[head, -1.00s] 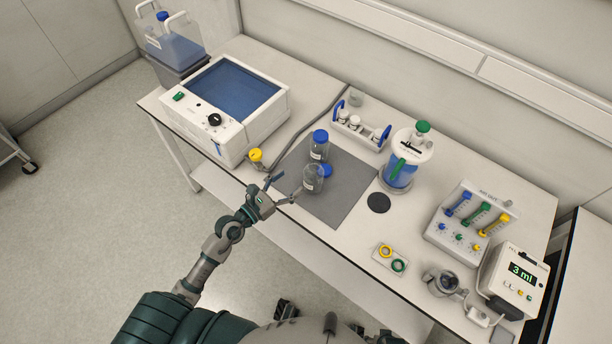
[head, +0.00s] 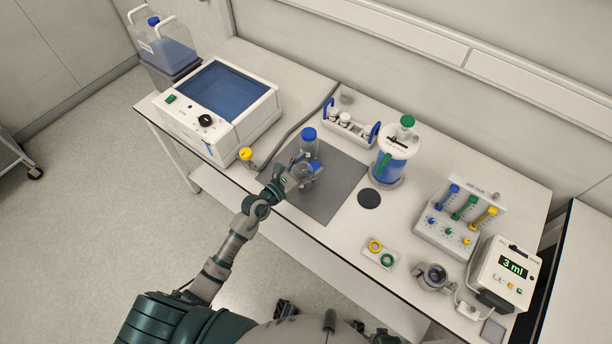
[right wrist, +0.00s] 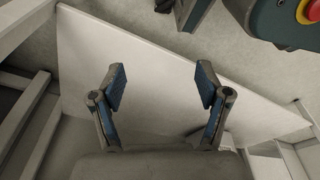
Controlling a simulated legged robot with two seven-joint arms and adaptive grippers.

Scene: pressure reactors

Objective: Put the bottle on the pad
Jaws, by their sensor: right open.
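A clear bottle with a blue cap (head: 309,141) stands upright on the grey mat (head: 330,207) in the head view. A second clear bottle (head: 303,169) is just in front of it, partly hidden by my left gripper (head: 296,176). Blue shows at its right side; I cannot tell whether that cap is on it. The left fingers are at this nearer bottle, but whether they are closed on it is unclear. A black round pad (head: 369,199) lies bare to the right of the mat. My right gripper (right wrist: 161,86) is open and empty in the right wrist view.
A blue-filled vessel with a green knob (head: 392,157) stands behind the round pad. A vial rack (head: 350,128) is behind the mat. A white bath (head: 220,108) is at left, with a yellow-topped item (head: 246,155) before it. Coloured rings (head: 380,253) lie in front.

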